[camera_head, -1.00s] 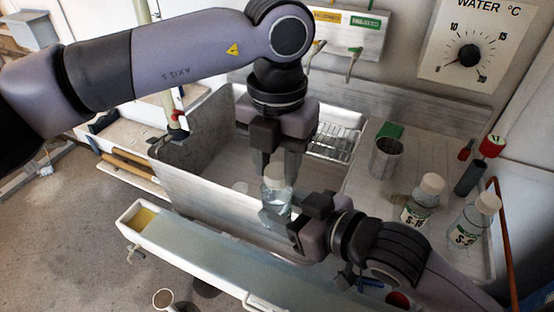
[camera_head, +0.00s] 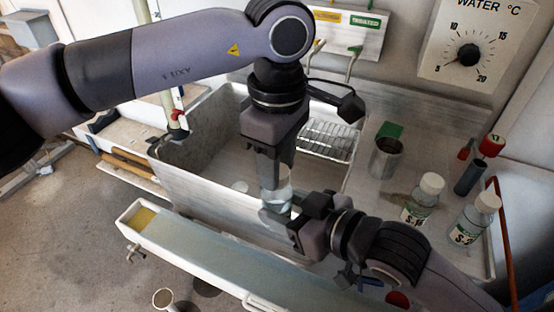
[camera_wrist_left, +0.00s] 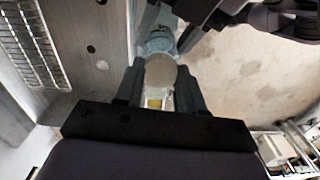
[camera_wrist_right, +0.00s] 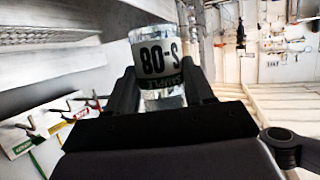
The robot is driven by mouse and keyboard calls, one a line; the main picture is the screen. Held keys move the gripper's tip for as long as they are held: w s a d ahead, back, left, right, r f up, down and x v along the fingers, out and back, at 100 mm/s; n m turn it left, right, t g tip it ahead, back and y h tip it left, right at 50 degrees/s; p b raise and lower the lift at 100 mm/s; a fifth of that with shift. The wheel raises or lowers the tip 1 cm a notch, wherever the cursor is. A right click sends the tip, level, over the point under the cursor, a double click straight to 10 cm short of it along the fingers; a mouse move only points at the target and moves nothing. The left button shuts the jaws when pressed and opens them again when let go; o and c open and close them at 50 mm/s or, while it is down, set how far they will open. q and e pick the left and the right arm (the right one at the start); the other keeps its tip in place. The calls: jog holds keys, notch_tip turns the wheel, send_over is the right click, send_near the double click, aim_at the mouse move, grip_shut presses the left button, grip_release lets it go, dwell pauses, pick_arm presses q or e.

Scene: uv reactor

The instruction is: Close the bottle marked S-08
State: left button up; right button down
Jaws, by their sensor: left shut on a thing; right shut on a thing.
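The clear bottle marked S-08 (camera_head: 278,194) is held upright above the front of the sink. Its label (camera_wrist_right: 158,58) reads S-08, upside down, in the right wrist view. My right gripper (camera_head: 294,220) is shut on the bottle's body from the side. My left gripper (camera_head: 274,170) points down from above and is shut on the bottle's pale round cap (camera_wrist_left: 160,72), which shows between its fingers in the left wrist view. The cap sits over the bottle's mouth; in the head view the fingers hide it. I cannot tell how tightly it is seated.
The sink (camera_head: 205,150) lies behind the bottle, with a wire rack (camera_head: 328,140) in it. A metal beaker (camera_head: 386,158) and two capped bottles (camera_head: 422,200) (camera_head: 474,218) stand on the right-hand worktop. A long trough (camera_head: 200,255) runs along the front.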

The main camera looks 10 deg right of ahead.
pick_arm(q)
jog(key=m, duration=1)
jog(key=o, duration=1.2)
jog(key=shift+c, duration=0.2)
jog(key=shift+r, duration=2.25)
